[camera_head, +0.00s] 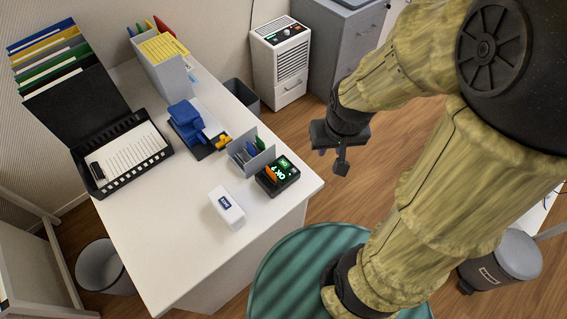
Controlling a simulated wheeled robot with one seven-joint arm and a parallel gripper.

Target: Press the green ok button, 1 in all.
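A small black device (267,187) sits near the right edge of the white desk. Its face shows green lettering that seems to read "OK?" and an orange part. The green ok button (285,162) appears as a green patch at the device's upper right; its details are small. My gripper (333,160) hangs to the right of the device, past the desk edge and apart from the button. Its dark fingers point downward and hold nothing that I can see. The gap between them is not clear from this angle.
A grey holder (250,159) with pens stands just behind the device. A white block (227,208) lies to its front left. A blue hole punch or stapler (184,117), a black file box (163,157) and a grey paper holder (163,77) stand farther left. The front desk (165,255) is clear.

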